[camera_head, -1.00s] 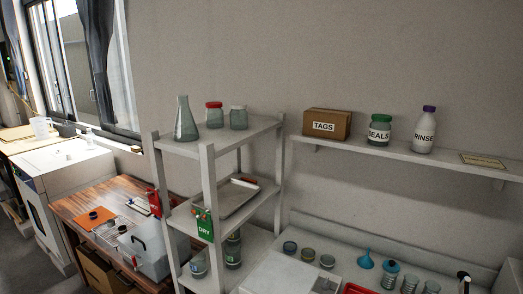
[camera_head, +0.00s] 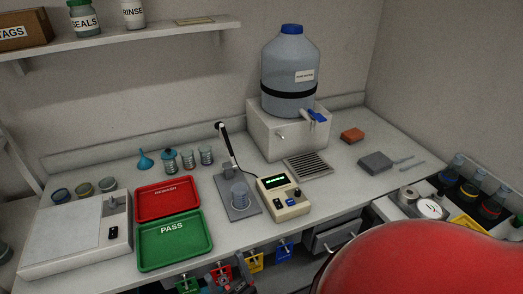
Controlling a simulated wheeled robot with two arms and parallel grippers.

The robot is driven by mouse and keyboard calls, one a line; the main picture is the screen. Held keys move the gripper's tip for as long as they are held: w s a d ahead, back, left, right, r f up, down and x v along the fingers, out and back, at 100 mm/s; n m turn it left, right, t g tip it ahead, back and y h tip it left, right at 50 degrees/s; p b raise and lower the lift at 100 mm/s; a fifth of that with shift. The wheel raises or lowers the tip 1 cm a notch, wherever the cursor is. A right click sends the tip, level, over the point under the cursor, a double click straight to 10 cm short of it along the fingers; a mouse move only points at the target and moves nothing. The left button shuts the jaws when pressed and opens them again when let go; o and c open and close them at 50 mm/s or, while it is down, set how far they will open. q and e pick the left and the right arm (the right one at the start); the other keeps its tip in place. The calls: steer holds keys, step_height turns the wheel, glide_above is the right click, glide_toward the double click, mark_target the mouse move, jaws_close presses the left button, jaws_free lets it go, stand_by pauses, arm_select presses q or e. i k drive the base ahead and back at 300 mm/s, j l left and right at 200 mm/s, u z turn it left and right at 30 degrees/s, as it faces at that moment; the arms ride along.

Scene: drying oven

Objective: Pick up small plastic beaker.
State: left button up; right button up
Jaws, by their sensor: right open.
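A small clear beaker-like cup (camera_head: 240,194) stands upright on the grey plate of a probe stand (camera_head: 239,208), in the middle of the bench. Two similar clear cups, one (camera_head: 188,158) and another (camera_head: 206,155), stand behind it to the left; I cannot tell from their looks which is the small plastic beaker. My right gripper (camera_head: 230,281) shows only partly at the bottom edge, open, below the bench front and apart from all the cups. My left gripper is not in view.
A green PASS tray (camera_head: 175,240) and red tray (camera_head: 168,198) lie left of the stand. A beige meter (camera_head: 284,198) sits right of it. A large water bottle (camera_head: 290,70) stands on a white box behind. A big red rounded shape (camera_head: 420,260) blocks the lower right.

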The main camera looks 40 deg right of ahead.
mark_target(240, 191)
steer(key=z, duration=1)
